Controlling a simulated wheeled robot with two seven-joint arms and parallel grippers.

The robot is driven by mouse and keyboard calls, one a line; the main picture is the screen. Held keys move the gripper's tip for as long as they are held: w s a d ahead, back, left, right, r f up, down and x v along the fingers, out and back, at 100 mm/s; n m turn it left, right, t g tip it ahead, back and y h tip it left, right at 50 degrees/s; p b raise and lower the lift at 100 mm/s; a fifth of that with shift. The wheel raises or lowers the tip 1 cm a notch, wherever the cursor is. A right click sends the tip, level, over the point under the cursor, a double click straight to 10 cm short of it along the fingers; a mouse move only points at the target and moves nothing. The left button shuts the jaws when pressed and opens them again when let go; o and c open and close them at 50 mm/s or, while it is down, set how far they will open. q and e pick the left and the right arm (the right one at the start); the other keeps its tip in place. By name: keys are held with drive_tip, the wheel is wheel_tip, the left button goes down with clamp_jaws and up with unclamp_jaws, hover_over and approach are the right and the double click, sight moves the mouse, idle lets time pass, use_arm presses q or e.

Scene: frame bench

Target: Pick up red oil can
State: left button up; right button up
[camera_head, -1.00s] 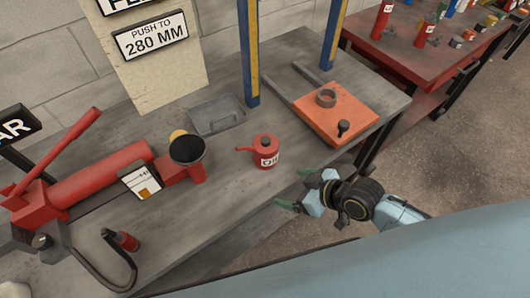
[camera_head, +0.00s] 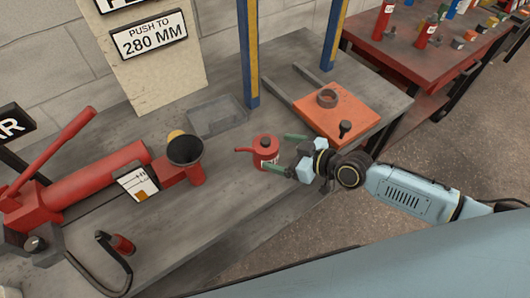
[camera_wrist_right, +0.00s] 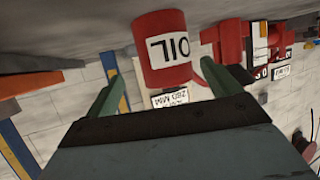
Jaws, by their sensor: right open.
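The red oil can (camera_head: 264,148), with a spout pointing left, stands upright on the grey bench (camera_head: 228,228). In the right wrist view the can (camera_wrist_right: 160,24) appears upside down with its white OIL label, ahead of the fingers. My right gripper (camera_head: 281,152) is open, its green fingertips reaching toward the can, one on its near side and one toward its far side. In the wrist view the gap between the fingers (camera_wrist_right: 166,92) is empty. I cannot tell whether a finger touches the can. My left gripper is not in view.
A red hydraulic ram with a black funnel-shaped cup (camera_head: 186,150) lies left of the can. A grey tray (camera_head: 217,117) is behind it. An orange block (camera_head: 350,112) sits to the right, beside blue-yellow posts (camera_head: 249,55). A red table (camera_head: 415,65) stands farther back.

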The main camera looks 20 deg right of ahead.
sight(265, 150)
drive_tip(key=x, duration=0.5)
drive_tip(key=shift+a, duration=0.45)
drive_tip(key=shift+s, duration=0.1)
drive_tip(key=c, duration=1.4)
